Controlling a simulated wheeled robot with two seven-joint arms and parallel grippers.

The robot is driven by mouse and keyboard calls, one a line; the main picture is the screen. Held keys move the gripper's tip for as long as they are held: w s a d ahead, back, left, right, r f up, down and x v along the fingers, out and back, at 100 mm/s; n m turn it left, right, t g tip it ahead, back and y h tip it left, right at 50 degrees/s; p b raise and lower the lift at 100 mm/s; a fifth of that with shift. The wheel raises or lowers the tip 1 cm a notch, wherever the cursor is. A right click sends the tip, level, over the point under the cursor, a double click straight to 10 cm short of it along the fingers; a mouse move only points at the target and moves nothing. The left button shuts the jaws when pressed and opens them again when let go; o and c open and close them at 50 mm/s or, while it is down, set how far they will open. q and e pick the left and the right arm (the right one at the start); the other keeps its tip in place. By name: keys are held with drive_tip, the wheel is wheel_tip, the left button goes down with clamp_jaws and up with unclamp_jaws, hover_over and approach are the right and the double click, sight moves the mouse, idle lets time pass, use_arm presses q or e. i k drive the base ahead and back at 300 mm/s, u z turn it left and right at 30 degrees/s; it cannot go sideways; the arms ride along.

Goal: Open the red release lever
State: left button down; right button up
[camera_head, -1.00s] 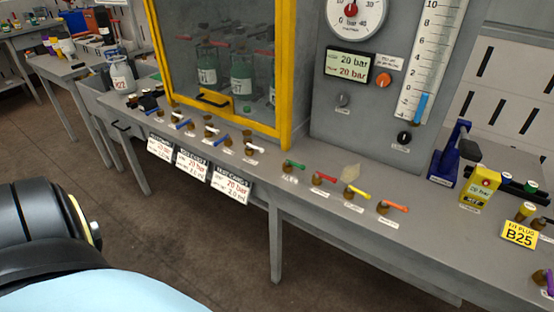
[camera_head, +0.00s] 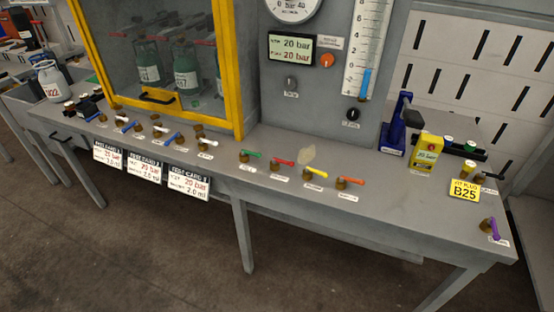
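The red release lever (camera_head: 283,162) sits on a brass valve body on the grey bench top, in a row of coloured levers below the gauge panel. It lies between the green lever (camera_head: 251,155) on its left and the yellow lever (camera_head: 315,172) on its right. An orange lever (camera_head: 349,181) ends this row. The red handle points to the right, roughly along the bench front. The small label below it is too blurred to read. Neither of my grippers is in view.
A yellow-framed cabinet (camera_head: 240,100) with green cylinders stands at the back left. Blue and white levers line its front. A blue tool (camera_head: 395,130), a yellow device (camera_head: 426,150) and a B25 card (camera_head: 464,190) stand on the right.

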sight(291, 164)
drive_tip(key=k, duration=0.5)
drive_tip(key=z, duration=0.5)
drive_tip(key=i, duration=1.65)
drive_tip(key=u, duration=0.45)
